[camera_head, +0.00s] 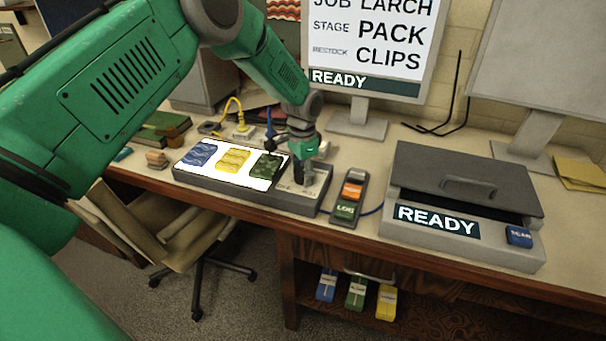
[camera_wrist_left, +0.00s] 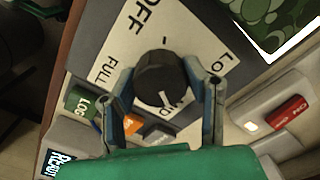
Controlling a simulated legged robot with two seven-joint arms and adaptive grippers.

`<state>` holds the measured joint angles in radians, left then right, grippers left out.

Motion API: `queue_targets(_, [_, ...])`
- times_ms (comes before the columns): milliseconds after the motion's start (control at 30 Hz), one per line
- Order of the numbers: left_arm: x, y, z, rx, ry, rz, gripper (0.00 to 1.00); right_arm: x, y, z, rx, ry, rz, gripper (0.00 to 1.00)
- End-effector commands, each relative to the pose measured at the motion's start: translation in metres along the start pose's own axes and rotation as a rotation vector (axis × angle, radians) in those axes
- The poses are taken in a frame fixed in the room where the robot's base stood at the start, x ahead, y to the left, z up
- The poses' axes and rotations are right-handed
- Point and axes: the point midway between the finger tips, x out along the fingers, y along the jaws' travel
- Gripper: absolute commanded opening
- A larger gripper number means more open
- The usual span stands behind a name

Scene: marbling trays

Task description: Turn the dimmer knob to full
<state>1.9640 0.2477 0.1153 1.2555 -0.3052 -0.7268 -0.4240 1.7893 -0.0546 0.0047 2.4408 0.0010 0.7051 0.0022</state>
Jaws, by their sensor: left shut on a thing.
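The dimmer knob (camera_wrist_left: 160,74) is a round black knob on a pale label plate (camera_wrist_left: 118,56) printed OFF, LO and FULL, with another label partly hidden ending in D. Its white mark is at the lower side in the left wrist view, near that partly hidden label and away from OFF. My left gripper (camera_wrist_left: 162,88) has a finger on each side of the knob and is shut on it. In the head view my left gripper (camera_head: 304,170) reaches down onto the right end of the light box (camera_head: 240,192) and mostly hides the knob. My right gripper is not in view.
The lit panel holds blue, yellow and green patterned pieces (camera_head: 233,159). A small box with orange and green LOG buttons (camera_head: 347,198) stands just right of it. A grey lidded READY unit (camera_head: 460,205) is farther right. A monitor (camera_head: 368,45) stands behind.

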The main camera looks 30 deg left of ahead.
Motion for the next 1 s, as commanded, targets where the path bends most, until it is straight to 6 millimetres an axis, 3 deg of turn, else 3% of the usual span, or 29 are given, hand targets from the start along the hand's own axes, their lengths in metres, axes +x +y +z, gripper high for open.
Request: queue_targets(1000, [-0.0045,-0.0035,-0.0051,0.962,0.012,-0.016,0.12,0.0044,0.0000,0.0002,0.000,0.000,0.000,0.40])
